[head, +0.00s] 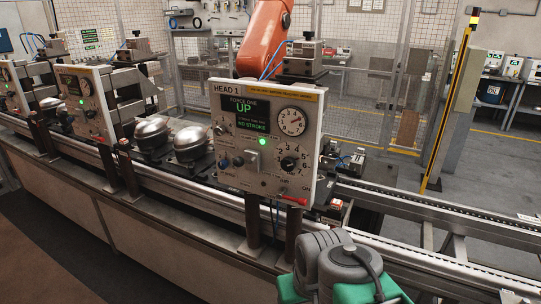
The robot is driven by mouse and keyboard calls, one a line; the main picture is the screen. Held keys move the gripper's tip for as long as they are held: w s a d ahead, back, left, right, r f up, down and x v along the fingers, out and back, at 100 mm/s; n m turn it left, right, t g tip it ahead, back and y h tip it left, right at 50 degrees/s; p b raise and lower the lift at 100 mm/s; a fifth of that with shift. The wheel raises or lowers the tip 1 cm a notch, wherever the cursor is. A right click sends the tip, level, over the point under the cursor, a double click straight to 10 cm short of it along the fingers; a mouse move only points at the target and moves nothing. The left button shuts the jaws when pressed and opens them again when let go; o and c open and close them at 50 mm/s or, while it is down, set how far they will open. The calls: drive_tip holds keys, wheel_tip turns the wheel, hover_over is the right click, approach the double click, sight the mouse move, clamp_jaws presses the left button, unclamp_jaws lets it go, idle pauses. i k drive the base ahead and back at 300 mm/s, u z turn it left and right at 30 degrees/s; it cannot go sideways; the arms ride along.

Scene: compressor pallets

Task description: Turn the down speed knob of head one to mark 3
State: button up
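The white control panel labelled HEAD 1 (265,185) stands upright at the centre of the head view. Its green display (244,114) reads "FORCE ONE UP" and "NO STROKE". A large black dial knob (289,163) with a ring of marks sits at the lower right of the panel. Two small knobs (231,161) sit at the lower left, beside a pale block-like switch (252,159). The small labels are too blurred to tell which knob is down speed or its setting. Grey and green parts of my arm show at the bottom; my gripper is not in view.
A round gauge (292,121) sits above the large dial, and a red lever (292,199) juts out below it. Metal compressor domes (190,145) stand left of the panel on the line. A conveyor rail (440,225) runs to the right. An orange robot arm (262,40) stands behind.

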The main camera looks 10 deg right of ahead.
sight(220, 130)
drive_tip(key=u, duration=0.05)
drive_tip(key=k, duration=0.4)
drive_tip(key=u, duration=1.55)
drive_tip(key=i, duration=0.8)
drive_tip(key=z, duration=0.05)
